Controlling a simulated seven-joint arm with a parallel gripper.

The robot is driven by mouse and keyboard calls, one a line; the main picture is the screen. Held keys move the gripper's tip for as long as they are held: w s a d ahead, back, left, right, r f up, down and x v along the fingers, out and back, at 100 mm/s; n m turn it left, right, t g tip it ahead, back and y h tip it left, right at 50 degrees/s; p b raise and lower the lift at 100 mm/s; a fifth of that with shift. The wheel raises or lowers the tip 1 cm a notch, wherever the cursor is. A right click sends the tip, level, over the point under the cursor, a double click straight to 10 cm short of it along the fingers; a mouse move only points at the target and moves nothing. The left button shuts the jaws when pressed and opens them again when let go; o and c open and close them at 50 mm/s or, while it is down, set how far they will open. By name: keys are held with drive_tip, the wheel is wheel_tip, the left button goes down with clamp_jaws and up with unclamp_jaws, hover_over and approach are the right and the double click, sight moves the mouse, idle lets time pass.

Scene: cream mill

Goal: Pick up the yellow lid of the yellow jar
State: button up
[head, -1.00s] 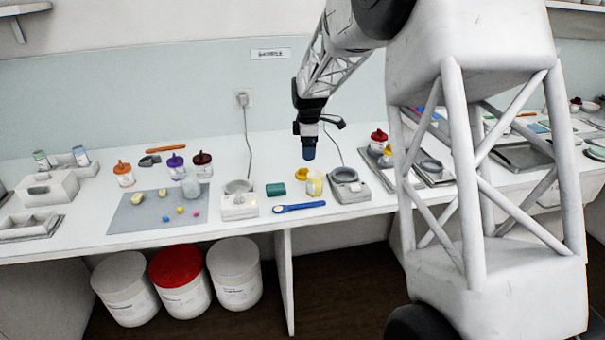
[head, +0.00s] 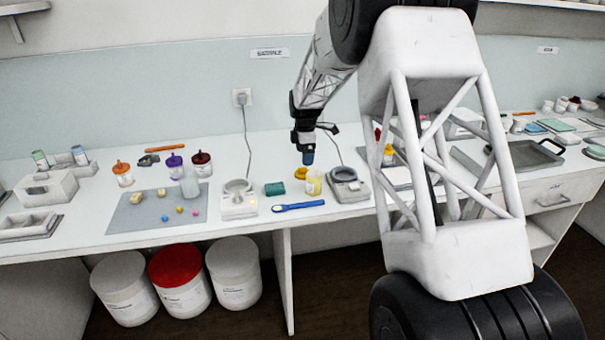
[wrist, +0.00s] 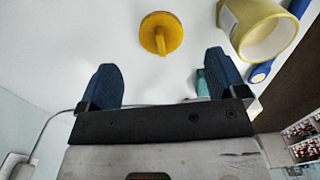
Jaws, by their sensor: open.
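The yellow lid (head: 300,175) lies on the white table beside the yellow jar (head: 314,184), apart from it. In the wrist view the lid (wrist: 161,33) is a round disc with a raised knob, ahead of the fingertips and roughly centred between them. The pale yellow jar (wrist: 257,28) is open, up and to the right of the lid. My gripper (head: 308,158) is above the table, close over the lid. In the wrist view my gripper (wrist: 163,72) has its two blue fingers wide apart, with nothing between them.
Grey scales (head: 348,186) stand right of the jar, another device (head: 238,200) to the left. A cable crosses the table behind.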

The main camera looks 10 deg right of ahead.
sight(305, 169)
drive_tip(key=shift+f, duration=0.75)
drive_tip(key=shift+f, duration=0.1)
drive_tip(key=shift+f, duration=2.55)
drive_tip(key=shift+c, duration=0.3)
drive_tip(key=c, duration=0.9)
drive_tip(key=shift+o, duration=0.2)
drive_tip(key=shift+r, duration=0.1)
drive_tip(key=shift+r, duration=4.95)
